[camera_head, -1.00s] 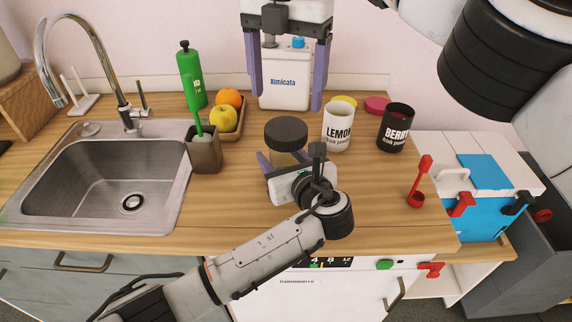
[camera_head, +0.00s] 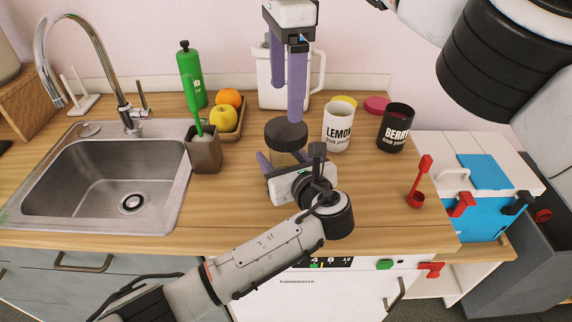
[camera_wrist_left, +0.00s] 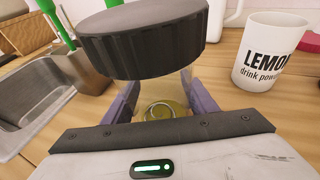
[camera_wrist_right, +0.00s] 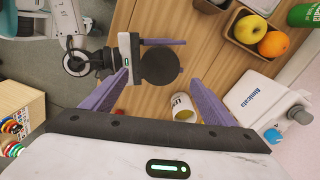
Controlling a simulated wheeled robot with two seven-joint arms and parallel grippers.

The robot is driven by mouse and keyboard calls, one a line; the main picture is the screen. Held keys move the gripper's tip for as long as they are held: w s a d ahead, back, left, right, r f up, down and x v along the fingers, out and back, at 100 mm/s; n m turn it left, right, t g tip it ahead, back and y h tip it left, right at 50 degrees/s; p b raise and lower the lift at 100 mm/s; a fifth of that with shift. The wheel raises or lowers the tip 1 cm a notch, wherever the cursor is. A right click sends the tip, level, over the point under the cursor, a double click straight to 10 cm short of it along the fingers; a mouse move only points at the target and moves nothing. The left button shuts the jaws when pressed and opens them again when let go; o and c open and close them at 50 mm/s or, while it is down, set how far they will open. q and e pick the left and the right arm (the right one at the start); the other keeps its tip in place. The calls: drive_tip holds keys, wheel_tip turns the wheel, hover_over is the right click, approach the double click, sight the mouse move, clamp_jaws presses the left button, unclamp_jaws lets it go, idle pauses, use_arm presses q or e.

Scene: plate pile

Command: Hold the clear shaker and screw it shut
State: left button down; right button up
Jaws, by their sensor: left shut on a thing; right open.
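The clear shaker (camera_wrist_left: 184,84) has yellowish contents and stands on the wooden counter. A wide black ribbed lid (camera_head: 286,133) sits on top of it; I cannot tell how tightly. My left gripper (camera_head: 283,160) is shut around the shaker's body below the lid, one purple finger on each side, as the left wrist view shows. My right gripper (camera_wrist_right: 160,78) is open and empty, pointing down above the lid. In the right wrist view the round lid (camera_wrist_right: 159,66) shows between its fingertips. In the head view one fingertip hangs just above the lid; contact is unclear.
A white LEMON cup (camera_head: 338,127) and a black BERRY cup (camera_head: 395,128) stand to the right. A white jug (camera_head: 268,78) is behind. A fruit tray (camera_head: 228,134), utensil holder (camera_head: 204,154) and sink (camera_head: 110,185) are left.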

sight(286, 128)
drive_tip(key=n, duration=0.6)
drive_tip(key=shift+f, duration=4)
